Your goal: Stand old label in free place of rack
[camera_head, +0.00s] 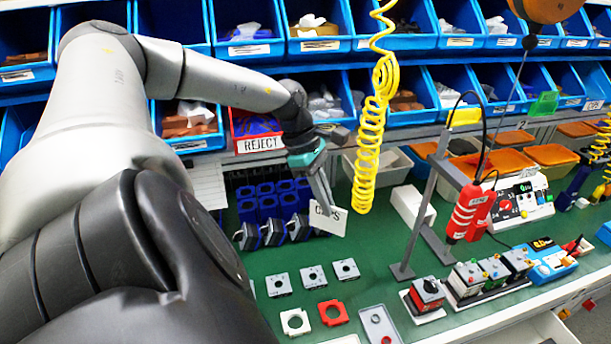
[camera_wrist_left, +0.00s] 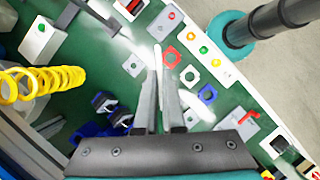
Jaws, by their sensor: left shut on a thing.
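My left gripper (camera_head: 322,196) reaches down over the green bench, shut on a small white label (camera_head: 328,220) with dark lettering partly covered by the fingers. The label hangs clear of the bench, slightly tilted, right of the blue holders. In the left wrist view the gripper (camera_wrist_left: 160,100) shows its two fingers close together, with the label (camera_wrist_left: 158,58) seen nearly edge-on as a thin pale strip. A white slatted piece (camera_head: 208,185) stands behind at the left; I cannot tell whether it is the rack. My right gripper is not in view.
Blue holders (camera_head: 270,205) with dark switch parts stand left of the label. Grey square plates (camera_head: 312,277) lie in front. A yellow coiled hose (camera_head: 368,150) hangs just right of the gripper. A grey metal stand (camera_head: 428,205) and red tool (camera_head: 468,212) are further right.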

